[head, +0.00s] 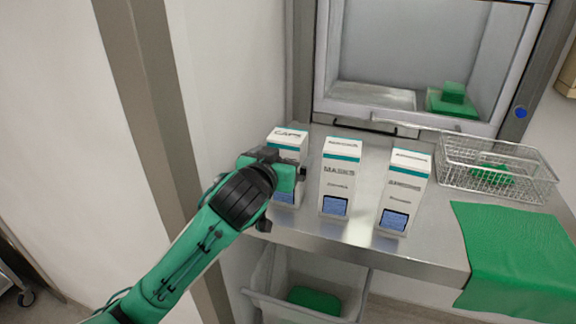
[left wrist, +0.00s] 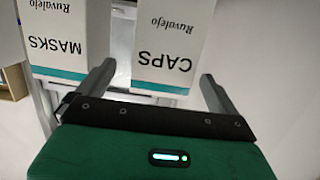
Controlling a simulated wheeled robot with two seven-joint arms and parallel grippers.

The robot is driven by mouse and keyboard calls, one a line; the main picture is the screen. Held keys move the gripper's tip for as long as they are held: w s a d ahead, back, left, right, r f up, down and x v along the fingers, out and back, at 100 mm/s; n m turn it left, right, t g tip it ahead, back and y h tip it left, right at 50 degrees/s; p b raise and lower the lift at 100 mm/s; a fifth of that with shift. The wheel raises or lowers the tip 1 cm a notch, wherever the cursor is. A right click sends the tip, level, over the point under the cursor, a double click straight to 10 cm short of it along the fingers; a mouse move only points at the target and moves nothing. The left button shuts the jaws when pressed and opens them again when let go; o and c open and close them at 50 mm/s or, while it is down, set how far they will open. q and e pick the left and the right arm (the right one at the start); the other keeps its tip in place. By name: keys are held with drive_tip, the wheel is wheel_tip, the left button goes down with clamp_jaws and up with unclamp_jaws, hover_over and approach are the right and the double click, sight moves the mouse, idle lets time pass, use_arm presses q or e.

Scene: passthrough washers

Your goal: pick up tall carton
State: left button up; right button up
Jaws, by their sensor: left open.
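Three tall white cartons with teal bands stand upright in a row on a steel counter (head: 420,258). They are the CAPS carton (head: 287,142) at the left, the MASKS carton (head: 338,175) in the middle and a third carton (head: 404,190) at the right. My left gripper (head: 297,175) is open in front of the CAPS carton and hides its middle. In the left wrist view the CAPS carton (left wrist: 172,50) shows upside down between the directions of the two fingers (left wrist: 157,72). I cannot tell whether the fingertips reach around it. The MASKS carton (left wrist: 68,40) is beside the left finger there. My right gripper is not in view.
A wire basket (head: 497,168) with a green item stands at the right. A green cloth (head: 515,250) hangs over the counter's front edge. Behind is a pass-through hatch (head: 375,97) with green items inside. A bin (head: 300,300) is below the counter. A wall closes the left side.

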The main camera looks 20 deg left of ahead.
use_arm(q)
drive_tip(key=shift+w+f, duration=0.1)
drive_tip(key=shift+w, duration=0.3)
drive_tip(key=w, duration=0.1)
drive_tip(key=w+f+p, duration=0.1)
drive_tip(key=w+p, duration=0.1)
drive_tip(key=w, duration=0.1)
drive_tip(key=shift+a+f, duration=0.2)
drive_tip(key=shift+f, duration=0.1)
drive_tip(key=shift+w+f+p, duration=0.15)
drive_tip(key=shift+w+p, duration=0.15)
drive_tip(key=shift+w, duration=0.05)
drive_tip(key=shift+d, duration=0.1)
drive_tip(key=c, duration=1.2)
drive_tip(key=shift+c, duration=0.2)
